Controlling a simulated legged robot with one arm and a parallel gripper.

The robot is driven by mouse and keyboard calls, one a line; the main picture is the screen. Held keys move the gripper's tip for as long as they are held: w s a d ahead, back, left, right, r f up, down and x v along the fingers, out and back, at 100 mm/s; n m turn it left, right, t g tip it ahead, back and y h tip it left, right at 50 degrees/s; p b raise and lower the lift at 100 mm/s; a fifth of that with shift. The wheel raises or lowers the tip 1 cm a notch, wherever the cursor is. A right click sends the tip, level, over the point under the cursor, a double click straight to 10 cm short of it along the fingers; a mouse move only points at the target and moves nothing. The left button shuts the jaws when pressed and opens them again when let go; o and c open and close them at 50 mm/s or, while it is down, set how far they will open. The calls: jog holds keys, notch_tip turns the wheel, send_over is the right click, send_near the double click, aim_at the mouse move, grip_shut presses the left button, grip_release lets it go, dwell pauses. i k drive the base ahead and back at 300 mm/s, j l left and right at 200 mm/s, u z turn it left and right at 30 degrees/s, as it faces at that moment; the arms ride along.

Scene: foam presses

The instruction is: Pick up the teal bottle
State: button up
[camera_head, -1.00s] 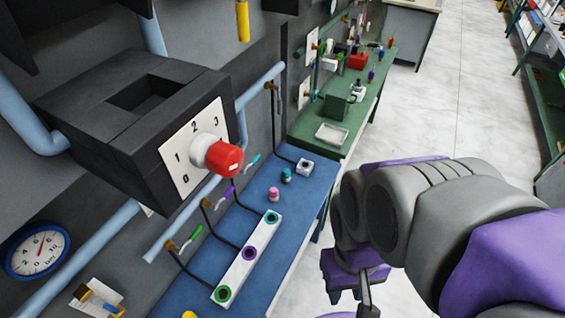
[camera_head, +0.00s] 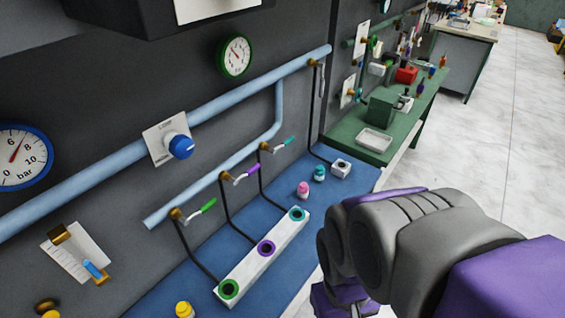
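The teal bottle (camera_head: 319,173) is small and stands upright on the blue bench (camera_head: 345,210), toward its far end. A pink bottle (camera_head: 303,189) stands just in front of it. My gripper (camera_head: 342,302) shows only partly at the bottom edge, below my purple and grey arm. It is off the bench's right side, nearer to the camera than the bottle and well apart from it. Its fingertips are cut off, so I cannot tell whether it is open.
A white block (camera_head: 249,275) with green, purple and teal ringed holes lies on the bench. A small white holder (camera_head: 341,168) is right of the teal bottle. A yellow bottle (camera_head: 185,309) is at the near end. Pipes and valves line the wall. Clear floor (camera_head: 480,150) lies right.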

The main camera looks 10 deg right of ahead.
aim_at(319, 171)
jog(key=i+l+u, duration=0.15)
jog(key=l+u, duration=0.25)
jog(key=l, duration=0.15)
jog(key=l+u, duration=0.4)
jog(key=l, duration=0.15)
jog(key=l+u, duration=0.45)
jog(key=l, duration=0.85)
jog(key=k+l+u, duration=0.1)
jog(key=l, duration=0.55)
jog(key=k+l, duration=0.1)
jog(key=l, duration=0.6)
jog(key=k+l, duration=0.1)
jog(key=l, duration=0.55)
jog(key=i+u, duration=0.05)
